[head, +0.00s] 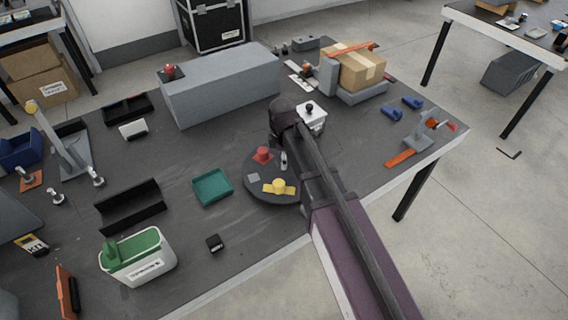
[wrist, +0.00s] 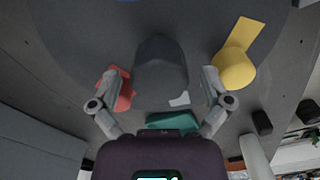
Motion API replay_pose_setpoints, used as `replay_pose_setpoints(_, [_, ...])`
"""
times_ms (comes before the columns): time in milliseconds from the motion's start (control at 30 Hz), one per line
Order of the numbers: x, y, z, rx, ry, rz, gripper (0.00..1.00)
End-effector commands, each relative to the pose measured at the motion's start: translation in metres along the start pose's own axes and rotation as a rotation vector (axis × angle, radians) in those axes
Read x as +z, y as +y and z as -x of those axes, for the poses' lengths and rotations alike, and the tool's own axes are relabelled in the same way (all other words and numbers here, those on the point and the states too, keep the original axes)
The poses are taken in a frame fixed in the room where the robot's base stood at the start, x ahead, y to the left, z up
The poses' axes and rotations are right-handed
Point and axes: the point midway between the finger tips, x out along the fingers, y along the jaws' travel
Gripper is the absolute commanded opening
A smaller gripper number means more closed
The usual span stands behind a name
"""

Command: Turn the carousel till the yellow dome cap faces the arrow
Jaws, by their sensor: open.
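The carousel (head: 262,192) is a dark round disc near the front middle of the table. The yellow dome cap (head: 279,185) sits on a yellow strip at its near side; it also shows right of my right finger in the wrist view (wrist: 233,70). A red cap (head: 263,154) stands on the far left part, close by my left finger in the wrist view (wrist: 122,92). My gripper (wrist: 162,82) is open over the disc, its fingers on either side of a dark upright block (wrist: 160,60). Contact cannot be told. My arm hides the disc's right side. I cannot make out the arrow.
A teal tray (head: 212,188) lies left of the carousel, and a small black block (head: 214,243) lies nearer the front. A white box with a black knob (head: 312,117) stands behind it. A long grey block (head: 222,88) stands at the back. Table between tray and black holder (head: 130,208) is clear.

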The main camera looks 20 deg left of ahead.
Motion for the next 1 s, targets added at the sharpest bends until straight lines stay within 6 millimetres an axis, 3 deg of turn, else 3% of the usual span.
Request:
replay_pose_setpoints(567, [0.0002, 0.0000, -0.0090, 0.000, 0.000, 0.000, 0.98])
replay_pose_setpoints(667, [0.0002, 0.0000, -0.0090, 0.000, 0.000, 0.000, 0.74])
replay_pose_setpoints(900, [0.0004, -0.0002, -0.0091, 0.000, 0.000, -0.001, 0.05])
replay_pose_setpoints(1000, [0.0028, -0.0014, -0.0091, -0.001, -0.001, -0.001, 0.05])
